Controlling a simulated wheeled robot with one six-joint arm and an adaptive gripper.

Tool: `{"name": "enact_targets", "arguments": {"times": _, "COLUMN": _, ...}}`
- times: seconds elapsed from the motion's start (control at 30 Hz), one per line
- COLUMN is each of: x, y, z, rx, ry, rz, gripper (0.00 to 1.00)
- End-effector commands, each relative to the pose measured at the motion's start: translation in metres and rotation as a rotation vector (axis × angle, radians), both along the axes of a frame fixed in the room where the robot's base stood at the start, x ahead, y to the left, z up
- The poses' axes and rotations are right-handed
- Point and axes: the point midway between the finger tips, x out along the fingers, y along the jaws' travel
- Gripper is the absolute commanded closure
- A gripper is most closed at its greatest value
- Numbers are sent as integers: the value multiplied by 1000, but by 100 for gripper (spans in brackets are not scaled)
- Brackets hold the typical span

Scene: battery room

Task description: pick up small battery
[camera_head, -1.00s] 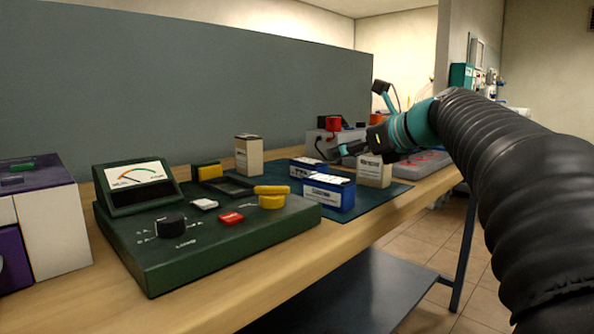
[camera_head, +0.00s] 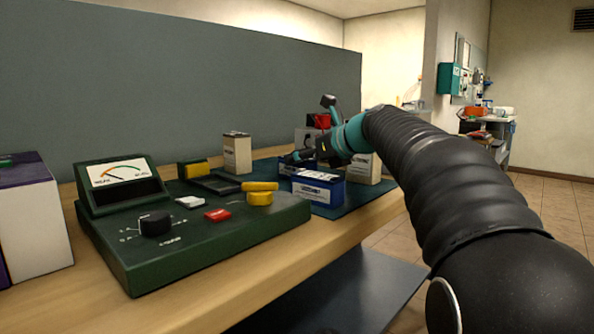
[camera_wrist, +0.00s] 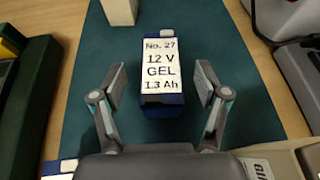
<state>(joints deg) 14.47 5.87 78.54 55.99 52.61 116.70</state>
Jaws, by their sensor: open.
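A small blue battery (camera_wrist: 162,108) with a white top label reading No. 27, 12 V, GEL, 1.3 Ah stands on the dark green mat (camera_wrist: 95,110). In the wrist view it lies between the two fingers of my gripper (camera_wrist: 161,82), which are open with a gap on each side. In the head view my gripper (camera_head: 300,157) is over the rear blue battery (camera_head: 286,169), partly hiding it. A larger blue battery (camera_head: 319,191) stands in front of it, and its white top edge shows at the wrist view's lower left.
A beige battery (camera_head: 237,153) stands behind to the left, another (camera_head: 364,168) to the right under my arm. A green tester (camera_head: 200,235) with a dial and meter fills the bench's left front. Grey equipment (camera_wrist: 285,18) stands at the wrist view's upper right.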

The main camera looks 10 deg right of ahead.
Motion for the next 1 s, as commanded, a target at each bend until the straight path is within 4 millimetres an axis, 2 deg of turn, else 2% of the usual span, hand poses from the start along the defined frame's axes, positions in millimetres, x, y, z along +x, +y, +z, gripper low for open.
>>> {"name": "enact_targets", "arguments": {"times": 0.1, "x": 16, "y": 9, "z": -8, "rx": 1, "ry": 2, "rz": 1, "gripper": 26}}
{"name": "enact_targets", "arguments": {"times": 0.2, "x": 24, "y": 13, "z": -11, "rx": 0, "ry": 0, "rz": 1, "gripper": 26}}
{"name": "enact_targets", "arguments": {"times": 0.43, "x": 25, "y": 14, "z": -11, "rx": 1, "ry": -1, "rz": 0, "gripper": 26}}
{"name": "enact_targets", "arguments": {"times": 0.47, "x": 25, "y": 14, "z": -11, "rx": 1, "ry": -1, "rz": 0, "gripper": 31}}
{"name": "enact_targets", "arguments": {"times": 0.73, "x": 25, "y": 14, "z": -11, "rx": 1, "ry": 0, "rz": 0, "gripper": 99}}
{"name": "enact_targets", "arguments": {"times": 1.0, "x": 25, "y": 14, "z": -9, "rx": 1, "ry": -3, "rz": -1, "gripper": 100}}
